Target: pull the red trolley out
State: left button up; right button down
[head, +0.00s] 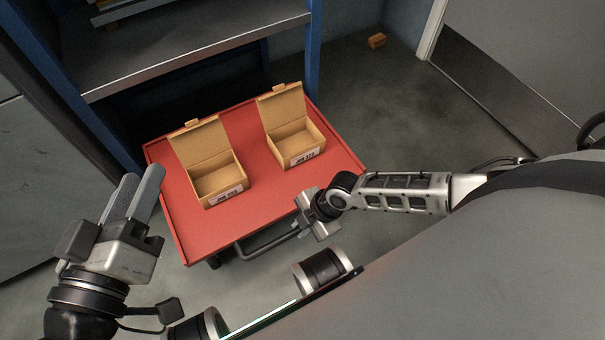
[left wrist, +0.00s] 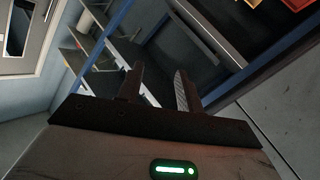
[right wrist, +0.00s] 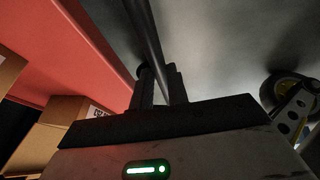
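The red trolley (head: 255,205) stands in front of the blue-posted rack, with its far edge at the rack's posts. Its dark bar handle (head: 258,249) sticks out on the near side; the handle also crosses the right wrist view (right wrist: 146,35). My right gripper (head: 308,212) is at the right part of this handle, its fingers closed around the bar. The red top also shows in the right wrist view (right wrist: 85,50). My left gripper (head: 138,192) is raised left of the trolley, empty, its fingers apart in the left wrist view (left wrist: 160,85).
Two open cardboard boxes stand on the trolley, one left (head: 218,182) and one right (head: 294,142). The rack's grey shelf (head: 190,45) is above and behind. A small orange-brown box (head: 377,40) lies on the floor farther back. Floor right of the trolley is clear.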

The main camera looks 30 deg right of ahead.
jog(key=c, duration=1.4)
grip_release()
jog(key=shift+o, duration=0.2)
